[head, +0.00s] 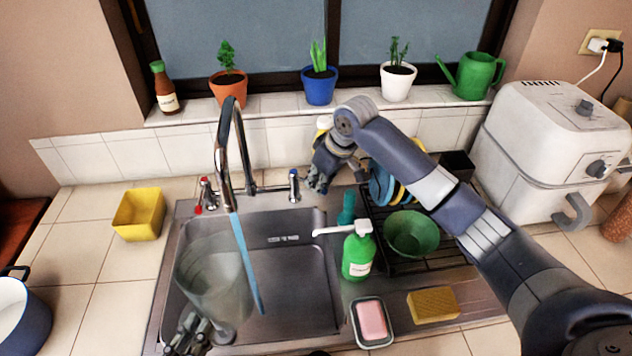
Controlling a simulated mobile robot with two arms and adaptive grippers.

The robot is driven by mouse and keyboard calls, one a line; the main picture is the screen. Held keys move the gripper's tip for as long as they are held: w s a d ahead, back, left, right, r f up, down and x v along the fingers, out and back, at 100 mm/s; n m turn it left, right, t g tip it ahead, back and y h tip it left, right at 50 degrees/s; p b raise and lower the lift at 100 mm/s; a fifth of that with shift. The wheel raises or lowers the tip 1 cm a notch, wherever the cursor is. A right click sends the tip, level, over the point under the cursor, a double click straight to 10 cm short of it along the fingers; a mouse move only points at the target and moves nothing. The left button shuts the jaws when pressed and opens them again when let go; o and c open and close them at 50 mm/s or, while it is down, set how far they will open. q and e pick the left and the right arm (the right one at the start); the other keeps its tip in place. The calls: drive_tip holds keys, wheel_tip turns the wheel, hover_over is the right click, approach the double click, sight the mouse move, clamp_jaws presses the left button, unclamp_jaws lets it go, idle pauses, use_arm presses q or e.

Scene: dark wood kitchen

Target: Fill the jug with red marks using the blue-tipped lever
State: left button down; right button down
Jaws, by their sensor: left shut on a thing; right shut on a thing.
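A clear jug (208,275) is over the left part of the sink basin. No red marks can be made out on it. My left gripper (192,335) is shut on the jug, low at its left. Blue water (246,265) runs from the tap (222,150), overlapping the jug's right edge and ending right of it; I cannot tell whether any enters. The blue-tipped lever (294,186) stands upright right of the tap. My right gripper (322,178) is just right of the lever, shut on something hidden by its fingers. A red-tipped lever (207,194) is left of the tap.
A dish rack with a green bowl (411,234) is under my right arm. A yellow container (139,215) stands left; potted plants line the sill.

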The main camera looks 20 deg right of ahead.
idle(0.3)
drive_tip(key=c, duration=1.6)
unclamp_jaws()
drive_tip(key=shift+c, duration=0.2)
drive_tip(key=v, duration=1.2)
drive_tip(key=shift+d, duration=0.15)
